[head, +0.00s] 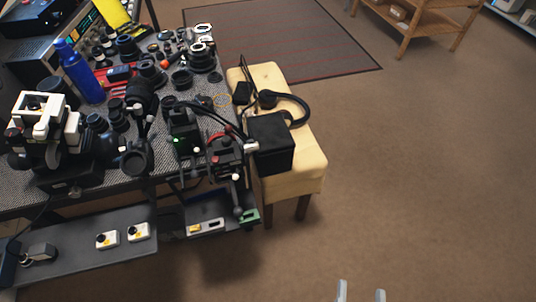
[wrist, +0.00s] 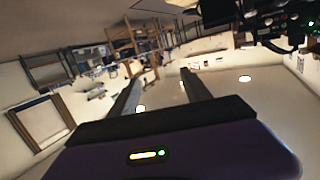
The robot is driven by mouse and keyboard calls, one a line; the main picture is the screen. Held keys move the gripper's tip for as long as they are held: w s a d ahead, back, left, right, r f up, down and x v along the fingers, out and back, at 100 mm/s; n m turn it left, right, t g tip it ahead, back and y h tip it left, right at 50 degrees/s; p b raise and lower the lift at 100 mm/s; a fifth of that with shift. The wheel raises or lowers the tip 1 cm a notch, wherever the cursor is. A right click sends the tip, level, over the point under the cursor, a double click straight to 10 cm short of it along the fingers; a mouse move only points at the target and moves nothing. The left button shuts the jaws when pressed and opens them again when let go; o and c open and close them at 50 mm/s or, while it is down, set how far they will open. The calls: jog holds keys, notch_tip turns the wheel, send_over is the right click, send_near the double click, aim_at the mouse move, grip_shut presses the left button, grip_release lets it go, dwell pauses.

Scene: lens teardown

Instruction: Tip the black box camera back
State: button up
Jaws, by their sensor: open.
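A black box (head: 270,143), which looks like the box camera, sits on the front part of a yellow padded stool (head: 305,178) beside the workbench. Its boxy sides look upright, and its left side is close to the equipment at the bench edge; I cannot tell whether they touch. My gripper (head: 361,292) shows only as two pale fingertips at the bottom edge of the head view, well below and right of the box. In the wrist view my gripper (wrist: 160,82) is open and empty, with its fingers apart. I cannot make out the box in the wrist view.
A black headset (head: 290,105) lies on the stool behind the box. The workbench (head: 212,120) at left is crowded with lenses and a blue bottle (head: 78,70). A lower shelf (head: 75,250) juts out beneath. The brown floor (head: 430,170) to the right is clear.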

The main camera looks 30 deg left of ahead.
jog(key=w+a+f+n+g+y+b, duration=0.1)
jog(key=w+a+n+y, duration=0.1)
jog(key=w+a, duration=0.3)
jog(key=w+a+n+y+b, duration=0.1)
jog(key=w+a+y, duration=0.15)
jog(key=a, duration=0.55)
jog(key=n+g+y+b, duration=0.2)
jog(key=n+g+y, duration=0.1)
jog(key=n+y, duration=0.1)
send_near(253, 146)
jog(key=x, duration=0.8)
jog(key=shift+s+a+p, duration=0.1)
jog(key=shift+a+p, duration=0.1)
jog(key=shift+p, duration=0.15)
jog(key=shift+d, duration=0.1)
grip_shut()
